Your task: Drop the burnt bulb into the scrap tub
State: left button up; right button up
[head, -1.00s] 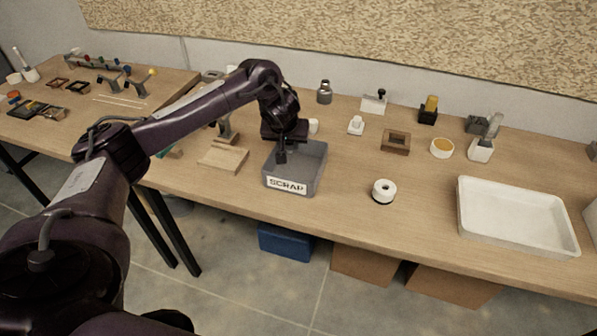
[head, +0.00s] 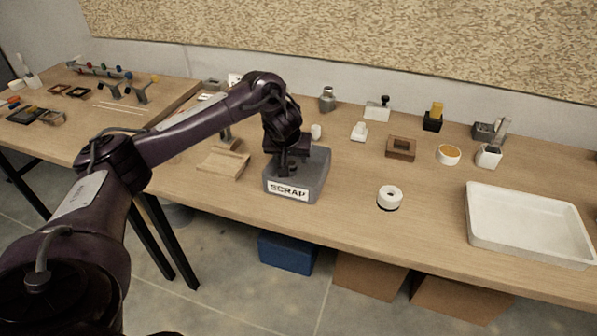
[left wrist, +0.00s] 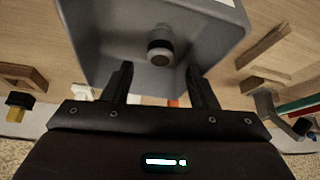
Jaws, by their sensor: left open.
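The grey scrap tub (head: 318,178) stands on the workbench with a white SCRAP label on its front; its inside fills the upper part of the left wrist view (left wrist: 100,45). My left gripper (head: 288,168) reaches down over the tub's left part. In the left wrist view its two fingers (left wrist: 163,82) are apart, with nothing held between them. The burnt bulb (left wrist: 160,44), a small rounded piece with dark and pale bands, is inside the tub just beyond the fingertips. In the head view the gripper hides it. My right gripper is not in view.
A white tray (head: 528,232) lies at the right of the bench. A white ring-shaped roll (head: 389,196) sits between tub and tray. A wooden piece (head: 222,164) lies left of the tub. Small items line the back. Bench front between roll and tub is clear.

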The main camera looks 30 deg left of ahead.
pick_arm(q)
jog(key=p+v, duration=0.3)
jog(key=v, duration=0.4)
jog(key=shift+s+r, duration=0.2)
jog(key=shift+r, duration=0.2)
